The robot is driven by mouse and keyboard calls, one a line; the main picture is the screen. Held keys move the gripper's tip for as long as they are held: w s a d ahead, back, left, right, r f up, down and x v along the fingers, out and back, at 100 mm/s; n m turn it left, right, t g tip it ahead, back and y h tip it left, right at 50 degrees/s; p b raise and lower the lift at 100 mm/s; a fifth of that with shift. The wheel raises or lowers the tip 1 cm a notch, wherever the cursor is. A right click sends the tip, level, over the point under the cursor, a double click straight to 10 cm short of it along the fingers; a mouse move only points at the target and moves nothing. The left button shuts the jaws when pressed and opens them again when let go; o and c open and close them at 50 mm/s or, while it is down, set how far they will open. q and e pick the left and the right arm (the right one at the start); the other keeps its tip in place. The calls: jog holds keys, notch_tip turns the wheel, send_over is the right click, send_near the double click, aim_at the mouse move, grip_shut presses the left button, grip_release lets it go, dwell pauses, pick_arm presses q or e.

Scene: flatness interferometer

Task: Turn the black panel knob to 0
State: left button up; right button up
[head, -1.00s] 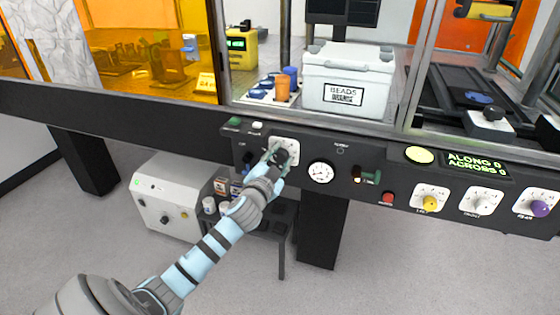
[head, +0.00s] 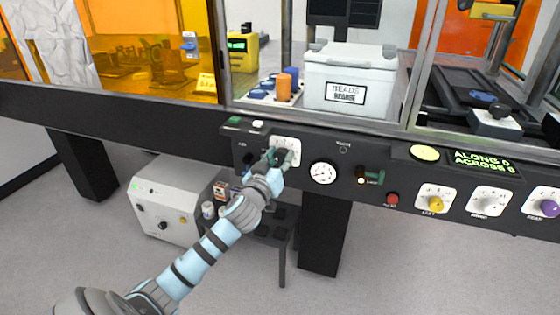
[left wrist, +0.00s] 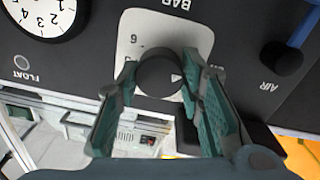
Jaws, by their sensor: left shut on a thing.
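The black panel knob (left wrist: 160,74) sits on a white dial plate (left wrist: 138,22) on the dark panel, under the word BAR. In the left wrist view a small white mark shows at the knob's right side. A 6 is legible on the plate; most other digits are hidden by the fingers. My left gripper (left wrist: 160,88) is shut on the knob, one green-padded finger on each side. In the head view my left gripper (head: 275,160) covers much of the knob, and the white plate (head: 292,145) shows behind it. My right gripper is not in view.
A round white gauge (head: 323,172) is just right of the knob. Further right are a red button (head: 392,199), a yellow knob (head: 435,203) and a purple knob (head: 549,208). A white box (head: 350,78) stands behind glass above the panel.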

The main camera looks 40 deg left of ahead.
pick_arm(q)
jog(key=shift+f+n, duration=0.1)
jog(key=shift+n, duration=0.6)
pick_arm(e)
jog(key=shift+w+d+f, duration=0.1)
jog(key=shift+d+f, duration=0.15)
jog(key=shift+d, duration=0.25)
pick_arm(q)
jog(key=o, duration=1)
jog(key=shift+o, duration=0.9)
jog(key=shift+s+d, duration=0.1)
jog(key=shift+s, duration=0.2)
jog(key=v, duration=1.1)
jog(key=shift+s, duration=0.2)
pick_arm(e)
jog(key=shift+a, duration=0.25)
